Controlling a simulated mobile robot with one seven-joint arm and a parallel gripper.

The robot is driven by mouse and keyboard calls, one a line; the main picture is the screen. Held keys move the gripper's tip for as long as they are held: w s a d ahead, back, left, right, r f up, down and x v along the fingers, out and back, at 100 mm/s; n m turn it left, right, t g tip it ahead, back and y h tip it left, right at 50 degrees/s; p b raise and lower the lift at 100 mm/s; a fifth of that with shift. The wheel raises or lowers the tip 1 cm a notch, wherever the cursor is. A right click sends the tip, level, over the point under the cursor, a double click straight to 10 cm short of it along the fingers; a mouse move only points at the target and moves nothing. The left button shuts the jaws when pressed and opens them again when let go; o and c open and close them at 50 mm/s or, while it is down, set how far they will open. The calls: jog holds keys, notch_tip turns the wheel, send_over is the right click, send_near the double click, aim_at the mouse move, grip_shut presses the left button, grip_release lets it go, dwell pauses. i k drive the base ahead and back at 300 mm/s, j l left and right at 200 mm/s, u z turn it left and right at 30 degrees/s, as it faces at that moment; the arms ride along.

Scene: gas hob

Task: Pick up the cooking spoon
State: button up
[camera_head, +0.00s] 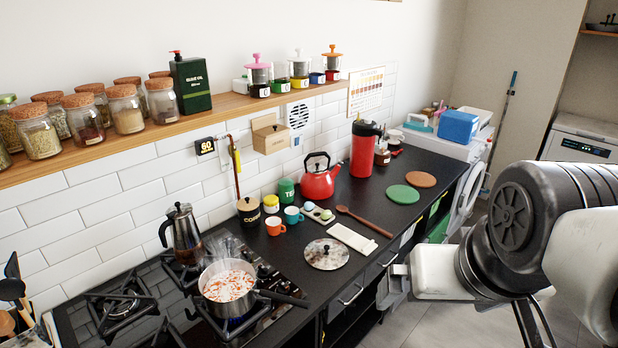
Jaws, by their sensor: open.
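A brown wooden cooking spoon (365,222) lies flat on the black counter (340,265). Its bowl end points to the back left and its handle runs toward the counter's front edge, just behind a folded white cloth (352,238). My gripper (392,287) is in front of the counter's front edge, to the lower right of the spoon and apart from it. It is open and nothing shows between its fingers.
A round lid (326,254) lies left of the cloth. A pot of food (229,286) stands on the hob, its handle pointing right. Cups, a red kettle (318,180) and a red flask (363,150) stand behind the spoon. Two round mats (402,194) lie to its right.

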aim_at(342, 209)
jog(key=i+l+u, duration=0.1)
jog(key=u, duration=0.3)
jog(key=i+l+u, duration=0.2)
jog(key=u, duration=0.2)
jog(key=i+l+u, duration=0.1)
jog(key=u, duration=0.3)
jog(key=i+l+u, duration=0.15)
jog(key=l, duration=0.25)
jog(key=l+u, duration=0.1)
jog(key=l, duration=0.25)
jog(key=i+l+u, duration=0.15)
jog(key=l, duration=0.3)
jog(key=i+l, duration=0.1)
jog(key=l, duration=0.6)
jog(key=i+l, duration=0.1)
jog(key=l, duration=0.55)
jog(key=i+l+u, duration=0.1)
jog(key=l, duration=0.6)
